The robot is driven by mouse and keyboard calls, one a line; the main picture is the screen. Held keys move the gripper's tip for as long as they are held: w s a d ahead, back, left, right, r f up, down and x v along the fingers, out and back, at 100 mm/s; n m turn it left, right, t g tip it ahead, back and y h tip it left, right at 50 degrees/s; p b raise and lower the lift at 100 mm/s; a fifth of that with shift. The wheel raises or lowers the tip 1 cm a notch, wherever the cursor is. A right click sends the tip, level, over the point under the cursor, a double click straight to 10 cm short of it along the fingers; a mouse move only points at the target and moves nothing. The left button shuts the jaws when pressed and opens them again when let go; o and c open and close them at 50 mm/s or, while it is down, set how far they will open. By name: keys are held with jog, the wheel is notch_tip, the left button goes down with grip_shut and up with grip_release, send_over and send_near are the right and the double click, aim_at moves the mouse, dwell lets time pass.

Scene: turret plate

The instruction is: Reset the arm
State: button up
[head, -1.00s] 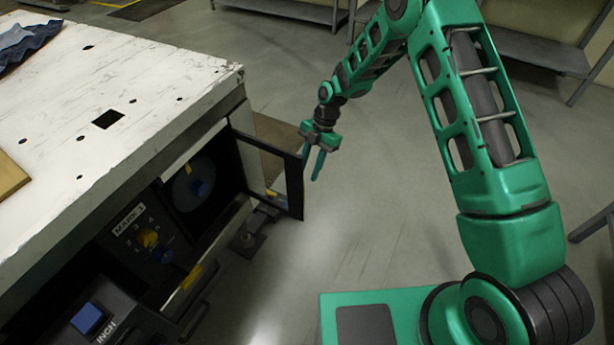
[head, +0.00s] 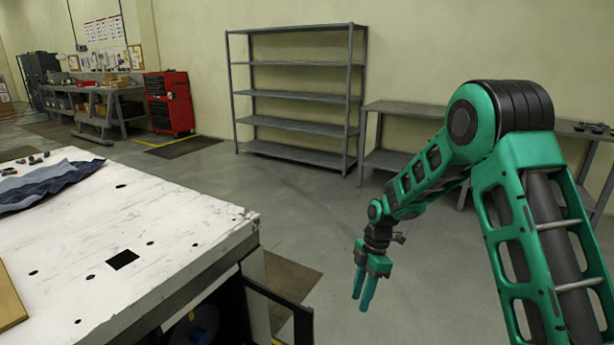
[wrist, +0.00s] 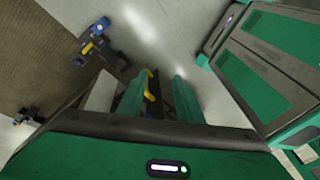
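My gripper (head: 364,290) hangs from my green arm over the open floor, to the right of the white table. Its two green fingers point down and stand a little apart, with nothing between them. In the wrist view the two fingers (wrist: 157,100) also show apart and empty. The open black-framed door (head: 280,308) of the machine under the table is to the left of my gripper, and the two are apart.
The white table (head: 165,225) fills the lower left, with a blue cloth (head: 48,184) on it. A grey shelf rack (head: 295,97) and a bench (head: 400,108) stand along the back wall. A red tool cabinet (head: 169,102) is at the back left. The floor around my gripper is clear.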

jog(key=s+d+r+m+t+h, duration=0.1)
jog(key=s+d+r+m, duration=0.55)
jog(key=d+r, duration=0.2)
jog(key=s+d+r+m+h, duration=0.1)
jog(key=s+d+r+m, duration=0.6)
jog(key=d, duration=0.3)
jog(key=s+d+r+m, duration=0.2)
jog(key=s+m, duration=0.5)
jog(key=s, duration=0.4)
jog(key=s+d+r+m+t, duration=0.1)
jog(key=s+d+m, duration=0.4)
jog(key=s, duration=0.6)
jog(key=shift+s+r+m, duration=0.35)
jog(key=shift+r+m, duration=0.5)
jog(key=shift+r, duration=0.05)
